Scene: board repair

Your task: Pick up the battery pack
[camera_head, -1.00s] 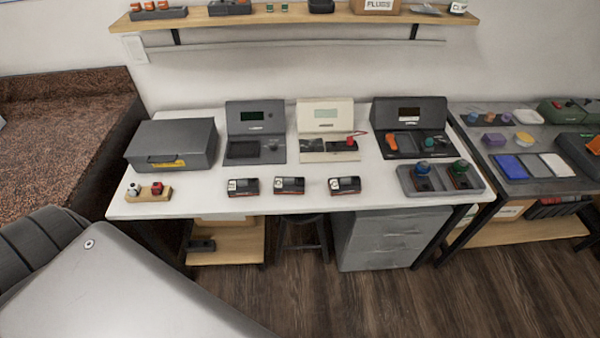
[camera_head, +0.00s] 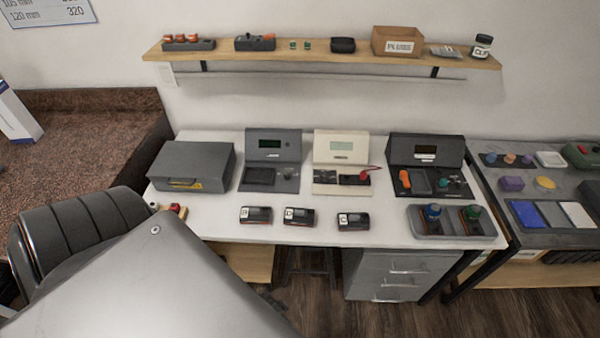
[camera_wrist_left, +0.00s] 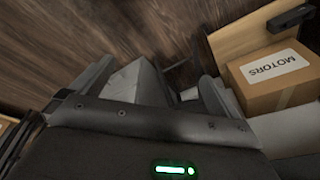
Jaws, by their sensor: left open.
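Three small dark blocks with white letter labels, which look like battery packs, lie in a row near the front edge of the white table: a left one (camera_head: 256,215), a middle one (camera_head: 299,216) and a right one (camera_head: 353,221). I cannot tell which one the task means. My left gripper (camera_wrist_left: 155,82) shows in the left wrist view with its fingers apart and nothing between them, above the dark wood floor. It is hidden in the head view, where my grey arm fills the lower left. My right gripper is in neither view.
A grey case (camera_head: 192,166), dark and cream testers (camera_head: 341,147) and a grey two-slot tray (camera_head: 424,210) with knobs stand on the white table (camera_head: 220,228). A shelf (camera_head: 350,58) hangs above. A MOTORS box (camera_wrist_left: 269,76) sits low in the left wrist view.

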